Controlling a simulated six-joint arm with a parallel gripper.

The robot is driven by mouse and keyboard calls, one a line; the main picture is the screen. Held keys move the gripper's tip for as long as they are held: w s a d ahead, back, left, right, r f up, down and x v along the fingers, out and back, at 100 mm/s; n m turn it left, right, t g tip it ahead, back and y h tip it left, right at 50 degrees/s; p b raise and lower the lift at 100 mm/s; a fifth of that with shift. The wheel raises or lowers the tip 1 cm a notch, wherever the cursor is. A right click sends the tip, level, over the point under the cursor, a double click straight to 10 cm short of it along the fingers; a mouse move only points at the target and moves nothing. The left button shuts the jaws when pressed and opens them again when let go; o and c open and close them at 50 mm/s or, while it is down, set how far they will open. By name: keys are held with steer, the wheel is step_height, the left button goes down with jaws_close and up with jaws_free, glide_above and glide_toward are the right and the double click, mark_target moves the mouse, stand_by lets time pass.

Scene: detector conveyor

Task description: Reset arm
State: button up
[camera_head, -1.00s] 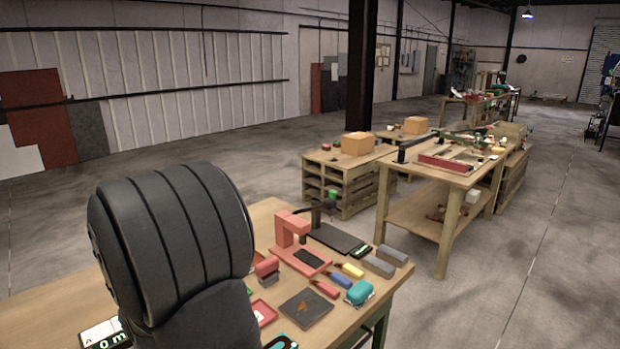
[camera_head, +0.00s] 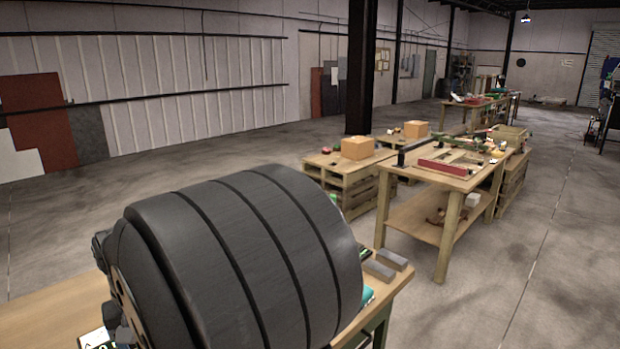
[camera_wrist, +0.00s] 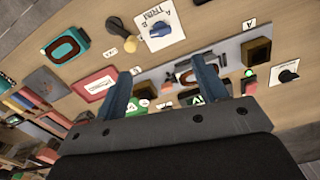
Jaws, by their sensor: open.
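My gripper (camera_wrist: 165,95) shows in the wrist view with its two blue-grey fingers apart and nothing held between them. It hangs above a wooden workbench (camera_wrist: 140,22) that carries many small items. In the head view my own dark, ribbed arm link fills the lower middle and hides most of the near workbench (camera_head: 40,310). My gripper does not show in the head view.
Two grey blocks (camera_head: 387,263) lie at the bench's right end. A second table (camera_head: 440,180) stands beyond, with open floor between.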

step_height(320, 180, down, 16)
steer(key=shift+r, duration=0.25)
steer(key=shift+f, duration=0.25)
steer(key=n, duration=0.4)
steer(key=shift+r, duration=0.1)
steer(key=n, duration=0.4)
steer(key=shift+w, duration=0.1)
steer(key=n, duration=0.3)
steer(key=shift+n, duration=2.6)
steer(key=shift+o, duration=0.4)
